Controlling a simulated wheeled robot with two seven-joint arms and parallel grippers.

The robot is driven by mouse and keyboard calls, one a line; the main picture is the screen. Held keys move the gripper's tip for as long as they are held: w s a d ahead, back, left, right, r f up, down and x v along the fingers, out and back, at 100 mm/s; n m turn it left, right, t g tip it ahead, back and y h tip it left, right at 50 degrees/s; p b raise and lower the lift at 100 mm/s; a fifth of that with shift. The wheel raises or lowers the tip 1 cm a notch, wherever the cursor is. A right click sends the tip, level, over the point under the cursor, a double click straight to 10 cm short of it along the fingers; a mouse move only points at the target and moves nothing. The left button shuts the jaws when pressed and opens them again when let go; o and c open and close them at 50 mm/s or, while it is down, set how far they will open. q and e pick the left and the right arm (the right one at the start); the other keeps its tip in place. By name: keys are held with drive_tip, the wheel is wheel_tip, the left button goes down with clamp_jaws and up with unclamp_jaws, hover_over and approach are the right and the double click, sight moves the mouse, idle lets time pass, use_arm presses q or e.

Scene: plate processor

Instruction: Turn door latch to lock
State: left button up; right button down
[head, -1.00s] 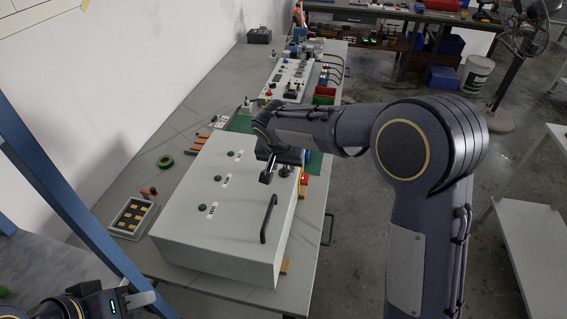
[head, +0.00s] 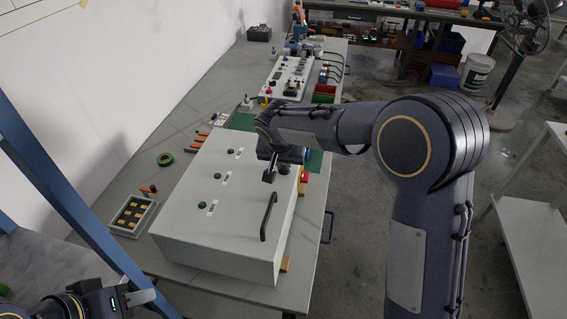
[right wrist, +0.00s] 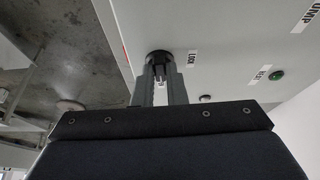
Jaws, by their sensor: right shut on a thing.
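The door latch (right wrist: 159,57) is a round black knob on the pale box door, beside a label reading LOCK in the right wrist view. My right gripper (right wrist: 162,78) has its two fingers closed on the latch. In the head view my right gripper (head: 270,174) reaches down to the far right corner of the box's door (head: 225,190), and the latch is hidden behind its fingers and wrist. My left gripper (head: 140,299) is at the lower left, away from the box. Its finger opening is not clear.
A black bar handle (head: 268,215) stands up from the door's right side. Green buttons (head: 217,177) line the door. A parts tray (head: 132,216) and green tape (head: 165,160) lie on the bench to the left. A blue post (head: 60,195) crosses the left side.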

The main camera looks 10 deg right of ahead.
drive_tip(key=n+y+b, duration=0.1)
drive_tip(key=n, duration=0.1)
drive_tip(key=shift+d+n, duration=0.15)
drive_tip(key=shift+n, duration=0.15)
drive_tip(key=n+y, duration=0.1)
drive_tip(key=n, duration=0.2)
drive_tip(key=shift+d, duration=0.2)
drive_tip(key=n+y, duration=0.1)
drive_tip(key=n, duration=0.1)
drive_tip(key=n+y, duration=0.1)
drive_tip(key=n, duration=0.1)
drive_tip(key=n+p, duration=0.1)
drive_tip(key=n, duration=0.1)
drive_tip(key=shift+w+d+n+g+y, duration=0.15)
drive_tip(key=shift+d+n+g+y, duration=0.1)
drive_tip(key=shift+n+g+y, duration=0.15)
drive_tip(key=n, duration=0.2)
drive_tip(key=n+g+y+p, duration=0.1)
drive_tip(key=n, duration=0.1)
drive_tip(key=shift+w+d+n+g, duration=0.1)
drive_tip(key=shift+w+n+g, duration=0.1)
drive_tip(key=shift+n+g, duration=0.15)
drive_tip(key=shift+n, duration=0.25)
drive_tip(key=c, duration=1.5)
unclamp_jaws()
drive_tip(key=shift+o, duration=0.2)
